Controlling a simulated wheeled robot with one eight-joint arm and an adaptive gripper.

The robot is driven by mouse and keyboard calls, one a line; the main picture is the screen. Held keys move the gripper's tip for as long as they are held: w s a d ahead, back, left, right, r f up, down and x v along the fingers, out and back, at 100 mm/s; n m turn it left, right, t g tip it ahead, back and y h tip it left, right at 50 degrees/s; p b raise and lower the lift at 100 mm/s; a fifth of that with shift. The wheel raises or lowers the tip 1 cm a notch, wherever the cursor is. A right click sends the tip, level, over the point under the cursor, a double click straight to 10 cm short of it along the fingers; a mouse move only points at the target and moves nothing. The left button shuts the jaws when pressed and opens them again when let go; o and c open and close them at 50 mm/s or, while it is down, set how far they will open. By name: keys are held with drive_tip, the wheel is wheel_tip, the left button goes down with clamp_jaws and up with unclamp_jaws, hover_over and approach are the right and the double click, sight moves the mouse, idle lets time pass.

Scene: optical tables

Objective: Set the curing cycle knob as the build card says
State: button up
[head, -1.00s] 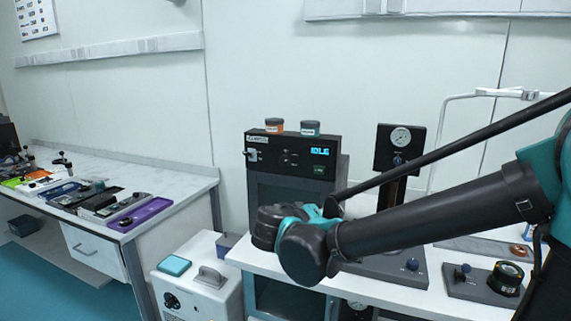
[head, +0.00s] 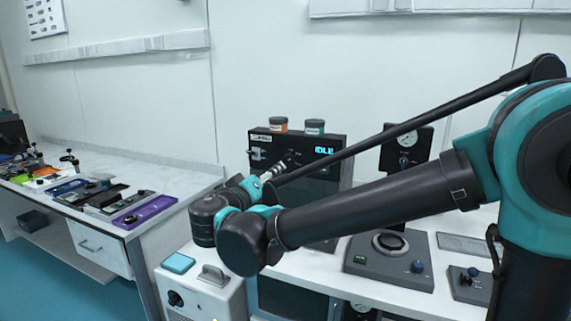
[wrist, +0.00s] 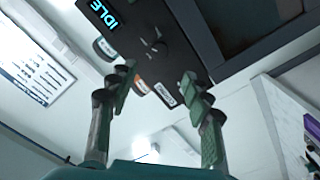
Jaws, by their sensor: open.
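The curing oven (head: 297,144) is a dark box on the white bench, with a lit cyan IDLE display (head: 324,150). In the wrist view its panel is tilted and IDLE shows at top left (wrist: 103,12). A small dark knob (wrist: 155,46) with pale marks around it sits on that panel. My gripper (head: 288,160) is in front of the panel and hides the knob in the head view. The knob's markings are too small to read.
Orange (head: 278,124) and teal-grey (head: 314,127) jars stand on the oven. A gauge stand (head: 405,150) and a grey ring device (head: 390,244) are to the right. A posted sheet (head: 45,18) hangs at upper left, unreadable. Trays fill the left bench.

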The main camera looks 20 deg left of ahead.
sight(287, 161)
drive_tip(key=w, duration=0.7)
drive_tip(key=w+d, duration=0.1)
drive_tip(key=w, duration=0.2)
drive_tip(key=shift+w, duration=0.4)
clamp_jaws()
